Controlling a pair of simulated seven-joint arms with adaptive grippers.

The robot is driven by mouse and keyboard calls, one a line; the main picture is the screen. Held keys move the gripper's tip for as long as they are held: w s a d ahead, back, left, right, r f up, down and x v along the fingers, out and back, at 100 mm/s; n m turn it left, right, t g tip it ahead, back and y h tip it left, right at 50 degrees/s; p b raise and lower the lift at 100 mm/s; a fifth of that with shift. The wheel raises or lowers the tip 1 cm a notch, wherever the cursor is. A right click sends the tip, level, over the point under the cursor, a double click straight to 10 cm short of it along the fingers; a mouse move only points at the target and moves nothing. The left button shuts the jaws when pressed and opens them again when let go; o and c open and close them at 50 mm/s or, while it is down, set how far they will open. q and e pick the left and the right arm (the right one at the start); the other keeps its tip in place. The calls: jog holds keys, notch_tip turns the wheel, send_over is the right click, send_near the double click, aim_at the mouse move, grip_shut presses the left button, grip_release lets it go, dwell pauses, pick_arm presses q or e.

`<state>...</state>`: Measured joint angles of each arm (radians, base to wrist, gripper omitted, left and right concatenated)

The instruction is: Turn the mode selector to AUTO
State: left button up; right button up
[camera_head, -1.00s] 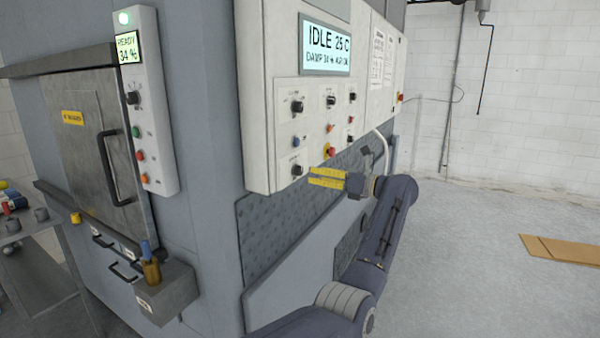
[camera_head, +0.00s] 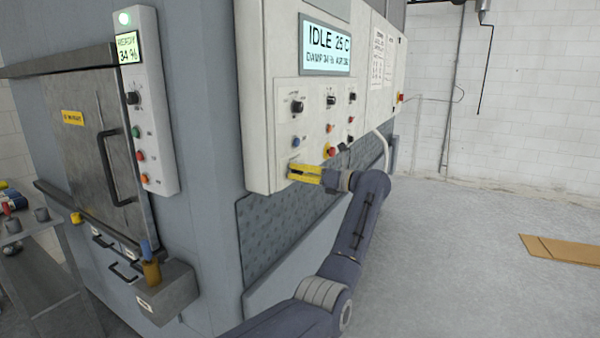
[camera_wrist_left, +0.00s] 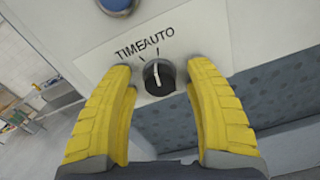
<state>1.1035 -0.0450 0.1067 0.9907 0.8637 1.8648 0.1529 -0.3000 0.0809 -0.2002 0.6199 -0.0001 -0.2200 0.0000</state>
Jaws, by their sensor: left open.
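The mode selector (camera_wrist_left: 159,77) is a round black knob with a white pointer line, set on a white plate lettered TIME and AUTO. The pointer runs roughly up in the left wrist view; I cannot tell for sure which mark it meets. My left gripper (camera_wrist_left: 158,72) is open, its two yellow fingers on either side of the knob with a visible gap at each side. In the head view the left gripper (camera_head: 290,172) is at the lower left of the control panel, and its fingers hide the knob there.
A blue button (camera_wrist_left: 117,5) sits just above the selector's plate. On the panel (camera_head: 313,95), a red emergency button (camera_head: 330,152) and several other knobs and buttons are close to the gripper. A display (camera_head: 326,45) above reads IDLE. Open floor (camera_head: 470,260) lies to the right.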

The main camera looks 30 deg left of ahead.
pick_arm(q)
grip_shut()
jog(key=shift+m, duration=1.2)
grip_release()
jog(key=shift+d, duration=0.1)
jog(key=d, duration=1.2)
jog(key=shift+w, duration=0.2)
